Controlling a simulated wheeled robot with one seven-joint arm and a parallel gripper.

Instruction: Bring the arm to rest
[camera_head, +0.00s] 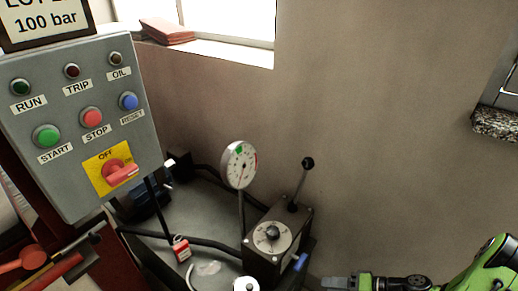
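My green and black arm comes in at the bottom right corner of the head view. My gripper (338,283) is at the bottom edge, pointing left, partly cut off by the frame. It is to the right of a dark grey box (272,241) with a dial on its face and a black-knobbed lever (302,184). I see nothing held in it, but its fingers are too small and cropped to show whether they are open or shut.
A grey control panel (72,118) with buttons and a red OFF switch (120,173) stands at left. A round gauge (239,165) and a red padlock (181,249) are left of the box. A reddish stack (167,31) lies on the window sill. Bare wall (400,130) fills the right.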

